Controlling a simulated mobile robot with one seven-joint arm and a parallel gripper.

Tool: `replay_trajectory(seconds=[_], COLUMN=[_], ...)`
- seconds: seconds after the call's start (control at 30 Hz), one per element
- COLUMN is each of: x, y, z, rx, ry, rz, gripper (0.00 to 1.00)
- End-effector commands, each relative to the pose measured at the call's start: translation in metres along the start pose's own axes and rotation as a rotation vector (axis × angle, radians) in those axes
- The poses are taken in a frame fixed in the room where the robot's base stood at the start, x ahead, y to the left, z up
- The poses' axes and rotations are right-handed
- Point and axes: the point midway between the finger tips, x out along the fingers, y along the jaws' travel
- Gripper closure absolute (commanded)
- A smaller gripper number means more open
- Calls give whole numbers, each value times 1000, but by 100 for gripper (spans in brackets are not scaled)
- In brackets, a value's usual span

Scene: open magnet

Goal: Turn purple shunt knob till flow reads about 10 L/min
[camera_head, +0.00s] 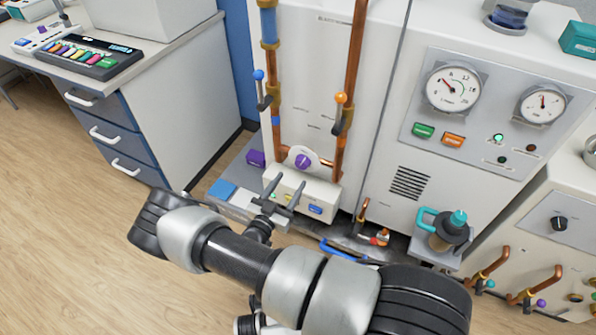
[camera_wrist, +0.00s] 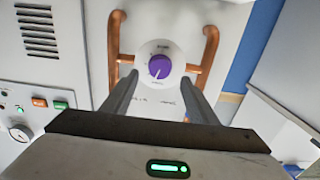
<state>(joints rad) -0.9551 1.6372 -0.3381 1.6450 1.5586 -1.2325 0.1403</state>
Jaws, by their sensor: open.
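The purple knob (camera_head: 303,161) sits on a round white dial plate between two copper pipes on the white cabinet front. In the wrist view the purple knob (camera_wrist: 160,67) shows a white pointer line aimed down and slightly left. My gripper (camera_head: 284,186) is open and empty, below and in front of the knob. In the wrist view its fingers (camera_wrist: 160,80) straddle the lower part of the knob in the picture, with gaps on both sides; I cannot tell the distance. A blue-filled tube (camera_head: 268,25) is on the left pipe; its reading is not legible.
Two round gauges, a larger one (camera_head: 453,90) and a smaller one (camera_head: 542,105), are on the right panel. Blue (camera_head: 259,75) and orange (camera_head: 341,98) levers stick out beside the knob's pipes. A white box (camera_head: 318,190) with coloured buttons lies below. A drawer desk (camera_head: 165,75) stands left.

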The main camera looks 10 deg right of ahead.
Motion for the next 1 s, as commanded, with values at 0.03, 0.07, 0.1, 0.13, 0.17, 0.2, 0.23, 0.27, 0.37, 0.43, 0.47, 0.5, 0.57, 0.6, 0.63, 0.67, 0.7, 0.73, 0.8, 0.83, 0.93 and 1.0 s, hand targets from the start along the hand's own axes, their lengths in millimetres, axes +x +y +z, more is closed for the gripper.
replay_trajectory(seconds=[0.03,0.07,0.1,0.13,0.17,0.2,0.23,0.27,0.37,0.43,0.47,0.5,0.57,0.6,0.63,0.67,0.7,0.73,0.8,0.83,0.93,1.0], x=[11,18,26,31,36,42,47,51,60,65,66,67,68,68,68,68,68,68,68,68,68,68], y=[1,0,0,0,0,0,0,0,0,0,0,0,0,0,0,0,0,0,0,0,0,0], z=[1,2,1,2,1,1,1,1,1,1,0,0,0,0,0,0,0,0,0,0,0,0], rx=[1,1,1,1,0,0,1,1,0,0,0,0,0,0,0,0,0,0,0,0,0,0], ry=[2,1,2,1,1,1,0,0,0,-1,-1,-1,-1,-1,-1,-1,-1,-1,-1,-1,-1,-1], rz=[2,2,1,1,1,1,1,1,0,0,0,0,0,0,0,0,0,0,0,0,0,0], gripper=[46,46,46,46,46,46,46,46,46,46,46,46,46,46,46,46,46,46,53,58,75,87])
